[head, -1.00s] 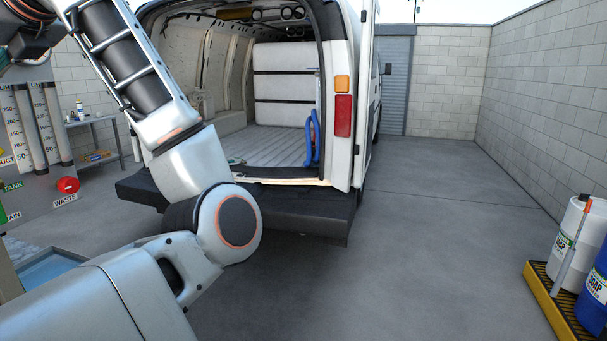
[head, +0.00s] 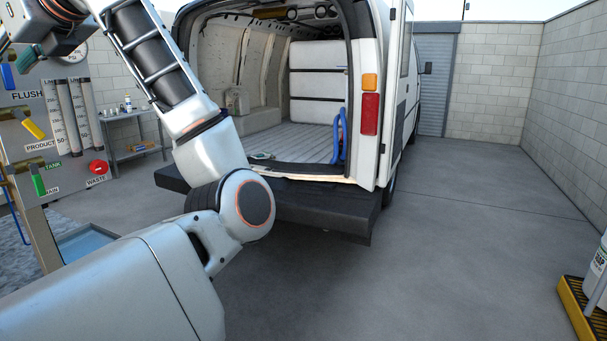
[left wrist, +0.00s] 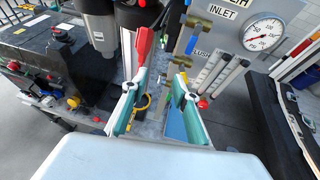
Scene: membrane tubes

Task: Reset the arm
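My left arm rises from the bottom left of the head view, bends at the elbow and runs up past the top edge. My left gripper shows in the left wrist view (left wrist: 156,100) with its two teal fingers apart and nothing seen between them. In the head view only part of its wrist end shows at the upper left, close to the valve panel (head: 72,178). A red valve handle (left wrist: 144,45) shows beyond the fingers in the left wrist view; I cannot tell how far off it is. My right gripper is out of view.
The white van (head: 395,95) stands open behind my arm, its dark bumper (head: 325,212) near the elbow. A grey shelf (head: 135,137) stands at the left. A yellow spill tray (head: 575,300) with a white container is at the right edge. The floor right of the van is clear.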

